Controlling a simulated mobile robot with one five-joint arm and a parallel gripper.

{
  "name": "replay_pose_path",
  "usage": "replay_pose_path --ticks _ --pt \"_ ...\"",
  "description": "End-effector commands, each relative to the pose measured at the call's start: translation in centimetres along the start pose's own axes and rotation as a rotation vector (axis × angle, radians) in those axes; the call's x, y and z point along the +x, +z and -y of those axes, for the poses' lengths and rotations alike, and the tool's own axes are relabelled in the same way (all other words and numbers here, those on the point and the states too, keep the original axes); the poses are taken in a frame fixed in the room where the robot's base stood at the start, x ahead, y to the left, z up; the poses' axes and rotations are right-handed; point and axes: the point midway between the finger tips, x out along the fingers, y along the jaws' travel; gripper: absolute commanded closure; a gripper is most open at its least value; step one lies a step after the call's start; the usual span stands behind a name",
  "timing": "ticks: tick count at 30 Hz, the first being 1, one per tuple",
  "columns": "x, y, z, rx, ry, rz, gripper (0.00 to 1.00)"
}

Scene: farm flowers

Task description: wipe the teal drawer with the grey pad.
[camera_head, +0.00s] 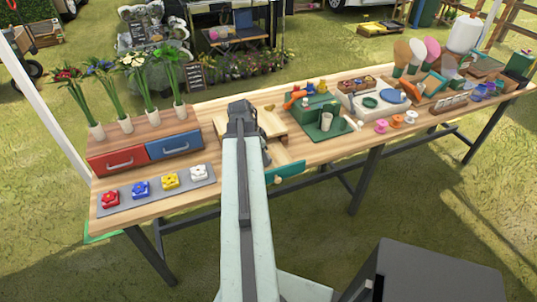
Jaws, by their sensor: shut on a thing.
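The teal drawer (289,172) is a teal front on a light wooden drawer, pulled out from a low wooden box (285,131) toward the table's front edge. My gripper (241,106) is at the far end of my pale arm, over the left part of the wooden box, behind and left of the teal front. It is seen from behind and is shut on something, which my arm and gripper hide. No grey pad shows lying loose on the table, so it is most likely the grey pad. My gripper is apart from the teal front.
Left are a red drawer (119,160), a blue drawer (174,145), flowers in vases and a grey mat (203,172) with coloured knobs. Right of the box are a green tray (325,130) with a cup, coloured spools and paddles. The table's front edge is close to the teal front.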

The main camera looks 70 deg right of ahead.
Motion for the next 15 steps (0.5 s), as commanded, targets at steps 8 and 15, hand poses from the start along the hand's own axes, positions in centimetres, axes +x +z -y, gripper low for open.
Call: replay_pose_path --ticks 8,15 --pt "-0.3 0.7 0.4 0.0 0.0 0.002 0.95" --pt "-0.4 0.5 1.0 0.0 0.0 0.0 0.95"
